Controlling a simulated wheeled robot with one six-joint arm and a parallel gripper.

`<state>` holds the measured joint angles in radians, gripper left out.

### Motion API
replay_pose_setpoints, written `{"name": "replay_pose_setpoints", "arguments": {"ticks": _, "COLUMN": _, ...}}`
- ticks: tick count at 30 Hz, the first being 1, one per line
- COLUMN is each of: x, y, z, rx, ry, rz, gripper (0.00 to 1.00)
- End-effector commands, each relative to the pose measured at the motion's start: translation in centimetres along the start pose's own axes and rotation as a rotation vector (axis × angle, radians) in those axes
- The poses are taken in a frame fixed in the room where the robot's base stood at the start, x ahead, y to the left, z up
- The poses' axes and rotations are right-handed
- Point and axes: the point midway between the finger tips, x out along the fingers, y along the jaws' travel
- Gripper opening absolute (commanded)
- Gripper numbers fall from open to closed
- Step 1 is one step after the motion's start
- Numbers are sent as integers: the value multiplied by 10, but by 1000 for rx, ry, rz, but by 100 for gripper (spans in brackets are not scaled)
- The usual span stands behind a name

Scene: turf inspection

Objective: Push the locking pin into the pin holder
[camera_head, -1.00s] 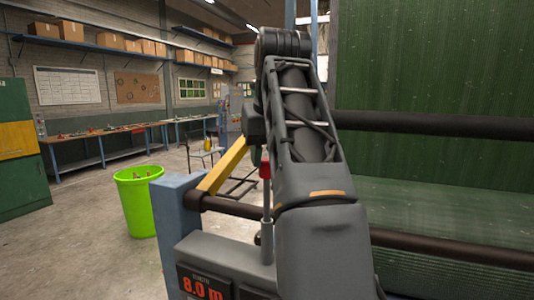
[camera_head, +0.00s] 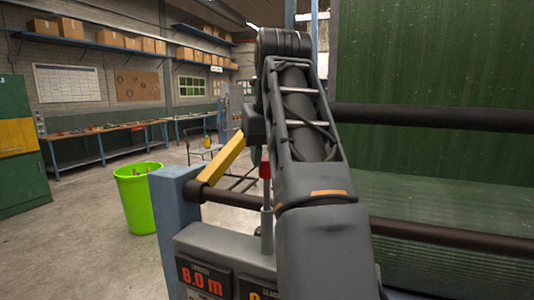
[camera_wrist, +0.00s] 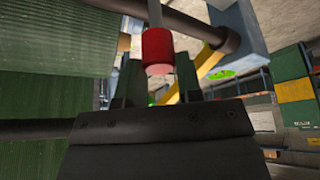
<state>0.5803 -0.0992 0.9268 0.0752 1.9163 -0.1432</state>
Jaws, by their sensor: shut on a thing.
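The locking pin has a red head (camera_head: 265,170) and a thin grey shaft. It stands upright, with its shaft running down into the grey pin holder (camera_head: 267,232) on the machine's corner, left of my arm. Part of the shaft shows above the holder. In the wrist view the red head (camera_wrist: 157,50) sits between the two dark fingers of my gripper (camera_wrist: 160,80), and the shaft leads away toward the top edge. My gripper is shut on the pin's red head. In the head view my arm hides most of the gripper.
A blue post (camera_head: 177,225), a yellow bar (camera_head: 224,165) and dark rollers (camera_head: 440,117) are close around the pin. Green turf (camera_head: 435,65) hangs at the right. A display panel (camera_head: 205,275) reads 8.0 m. A green bin (camera_head: 138,200) stands on open floor at the left.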

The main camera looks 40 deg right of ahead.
Motion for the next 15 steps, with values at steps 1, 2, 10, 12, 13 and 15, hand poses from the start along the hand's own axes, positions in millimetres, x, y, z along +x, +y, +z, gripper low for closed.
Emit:
{"name": "replay_pose_setpoints", "arguments": {"ticks": 1, "x": 2, "y": 0, "z": 1, "rx": 0, "ry": 1, "rz": 0, "gripper": 10}}
{"name": "replay_pose_setpoints", "arguments": {"ticks": 2, "x": 3, "y": 0, "z": 1, "rx": 0, "ry": 1, "rz": 0, "gripper": 10}}
{"name": "replay_pose_setpoints", "arguments": {"ticks": 10, "x": 9, "y": 0, "z": 4, "rx": 0, "ry": 1, "rz": 0, "gripper": 10}}
{"name": "replay_pose_setpoints", "arguments": {"ticks": 12, "x": 10, "y": 0, "z": 5, "rx": 0, "ry": 1, "rz": 0, "gripper": 10}}
{"name": "replay_pose_setpoints", "arguments": {"ticks": 13, "x": 11, "y": 0, "z": 5, "rx": 0, "ry": 1, "rz": 0, "gripper": 10}}
{"name": "replay_pose_setpoints", "arguments": {"ticks": 15, "x": 12, "y": 0, "z": 6, "rx": 0, "ry": 1, "rz": 0, "gripper": 10}}
